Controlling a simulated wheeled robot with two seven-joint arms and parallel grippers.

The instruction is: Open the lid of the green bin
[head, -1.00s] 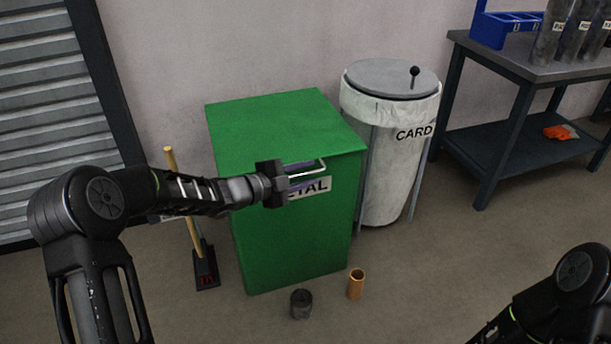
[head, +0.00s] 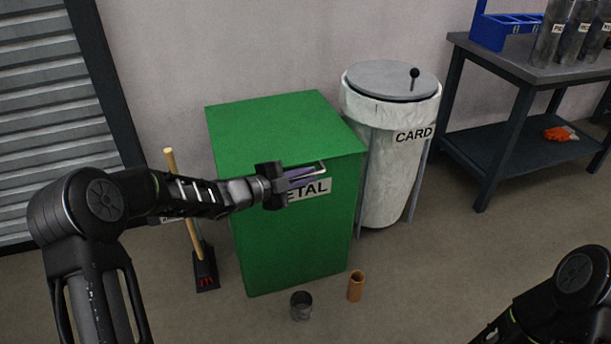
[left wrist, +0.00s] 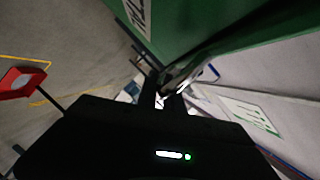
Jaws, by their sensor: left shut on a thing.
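The green bin (head: 290,240), labelled METAL, stands against the wall in the head view, with its flat green lid (head: 275,120) down. A pale bar handle (head: 322,166) is on the upper front of the bin. My left gripper (head: 303,177) is at this handle, its purple fingers shut on it; the gripper hides the handle's left part. In the left wrist view the dark fingers (left wrist: 165,93) are close to the green bin side (left wrist: 215,25); the grip itself is hard to make out there. Only part of my right arm shows at the lower right, without its gripper.
A white CARD bin (head: 388,170) with a grey lid stands right of the green bin. A grey can (head: 301,306) and a copper-coloured tube (head: 356,286) are on the floor in front.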

